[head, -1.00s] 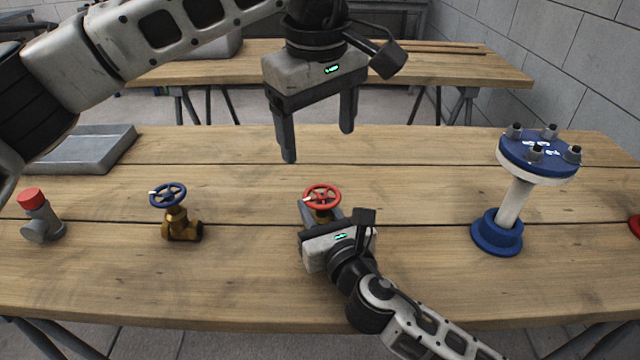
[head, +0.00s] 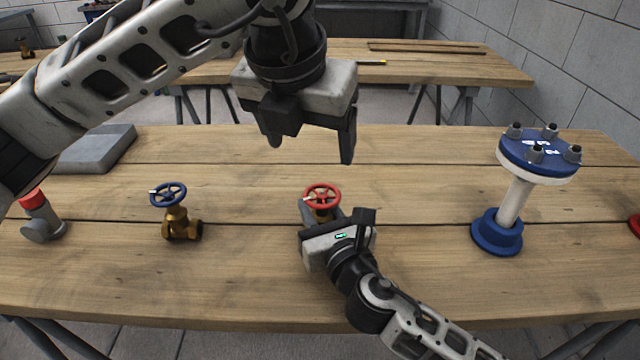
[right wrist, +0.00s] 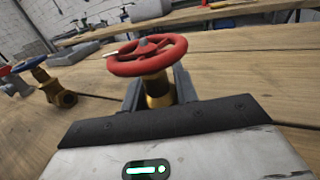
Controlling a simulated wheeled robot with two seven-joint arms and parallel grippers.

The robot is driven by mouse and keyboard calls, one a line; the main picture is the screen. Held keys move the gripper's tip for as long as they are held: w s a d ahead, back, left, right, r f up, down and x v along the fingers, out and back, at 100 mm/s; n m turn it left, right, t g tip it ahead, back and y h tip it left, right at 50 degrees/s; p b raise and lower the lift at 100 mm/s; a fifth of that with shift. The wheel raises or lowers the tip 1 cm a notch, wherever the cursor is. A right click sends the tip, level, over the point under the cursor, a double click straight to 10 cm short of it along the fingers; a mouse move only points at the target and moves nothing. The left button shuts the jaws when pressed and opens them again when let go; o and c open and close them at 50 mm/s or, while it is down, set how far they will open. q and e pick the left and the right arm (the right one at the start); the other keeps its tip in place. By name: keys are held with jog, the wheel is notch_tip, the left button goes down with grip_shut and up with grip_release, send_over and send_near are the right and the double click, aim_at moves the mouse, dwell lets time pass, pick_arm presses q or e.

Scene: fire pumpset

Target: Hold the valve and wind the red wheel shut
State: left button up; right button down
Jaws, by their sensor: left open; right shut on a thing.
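The red wheel (head: 322,197) sits on top of a brass valve standing on the wooden table, in the middle of the head view. The red wheel also shows in the right wrist view (right wrist: 147,55), above the brass valve body (right wrist: 158,90). My right gripper (head: 322,214) is low at the table, shut on the valve body below the wheel. Its fingers hide much of the body. My left gripper (head: 311,148) is open and empty, in the air above and behind the red wheel, its fingers pointing down.
A brass valve with a blue wheel (head: 168,195) stands to the left. A grey fitting with a red cap (head: 34,200) and a grey tray (head: 95,150) are farther left. A blue flanged pipe (head: 510,205) stands at right. Table between them is clear.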

aim_at(322, 193)
pick_arm(q)
jog(key=shift+n, duration=0.3)
jog(key=x, duration=1.2)
